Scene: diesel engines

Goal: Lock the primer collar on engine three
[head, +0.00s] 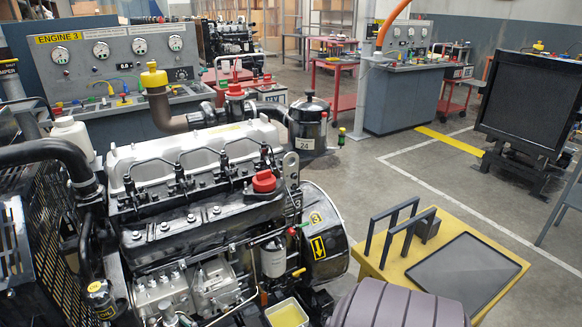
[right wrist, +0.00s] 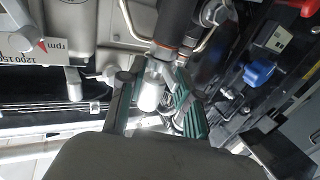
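Engine three (head: 200,200) fills the left half of the head view, with a yellow tag marked 3 on its round end housing (head: 318,235). In the right wrist view, my right gripper (right wrist: 154,76) has its two green-padded fingers spread apart. A pale metal cylindrical fitting (right wrist: 152,92) stands between the fingers, below a dark cylinder; I see gaps beside it, and contact is not clear. I cannot tell for certain whether this fitting is the primer collar. In the head view neither gripper shows. My left gripper is in no view.
The Engine 3 gauge panel (head: 112,62) stands behind the engine. A yellow stand (head: 450,215) with a dark tray (head: 462,272) is at right. In the right wrist view, an rpm dial (right wrist: 40,42), a blue knob (right wrist: 259,72) and metal pipes crowd the gripper.

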